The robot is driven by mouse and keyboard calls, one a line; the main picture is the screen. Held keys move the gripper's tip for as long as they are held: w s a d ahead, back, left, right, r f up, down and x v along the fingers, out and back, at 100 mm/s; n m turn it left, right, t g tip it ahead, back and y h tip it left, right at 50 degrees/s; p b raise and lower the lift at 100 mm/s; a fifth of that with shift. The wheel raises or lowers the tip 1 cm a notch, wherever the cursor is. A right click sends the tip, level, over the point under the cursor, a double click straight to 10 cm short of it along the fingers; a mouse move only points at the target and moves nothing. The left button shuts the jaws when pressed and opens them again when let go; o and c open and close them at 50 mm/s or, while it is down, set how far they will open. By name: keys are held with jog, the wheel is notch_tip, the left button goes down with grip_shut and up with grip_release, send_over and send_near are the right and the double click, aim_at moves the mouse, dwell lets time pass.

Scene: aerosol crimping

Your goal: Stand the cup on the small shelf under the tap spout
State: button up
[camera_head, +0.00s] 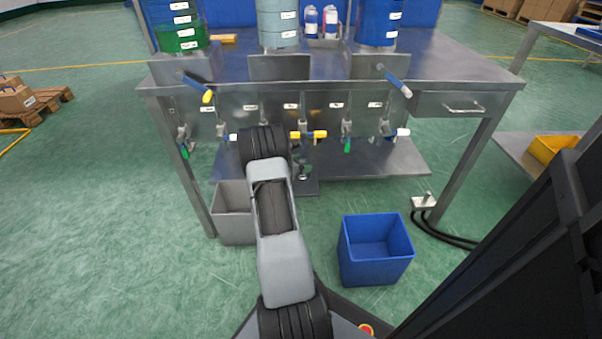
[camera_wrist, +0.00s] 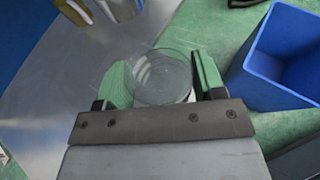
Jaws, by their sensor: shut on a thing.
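The cup (camera_wrist: 163,80) is clear and sits between the two green fingers of my gripper (camera_wrist: 163,78) in the wrist view. My gripper is shut on it, with its round rim towards the camera. In the head view my arm hides the gripper and the cup. A row of taps with coloured ends, among them a yellow one (camera_head: 308,134), runs along the bench front. A small metal plate (camera_head: 306,187) juts out below the taps, just right of my arm; it looks like the small shelf, partly hidden. In the wrist view a grey metal surface (camera_wrist: 62,75) lies beyond the cup at left.
The steel bench (camera_head: 450,72) carries coloured drums. A lower bench shelf (camera_head: 385,160) is behind the taps. A grey bin (camera_head: 232,225) and a blue bin (camera_head: 375,250) stand on the floor either side of my arm. A pedal with cables (camera_head: 424,202) is at right.

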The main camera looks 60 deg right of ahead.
jog(key=shift+f+b, duration=1.05)
jog(key=shift+f, duration=0.65)
jog(key=shift+f, duration=0.2)
jog(key=o, duration=1)
jog(key=shift+r, duration=0.15)
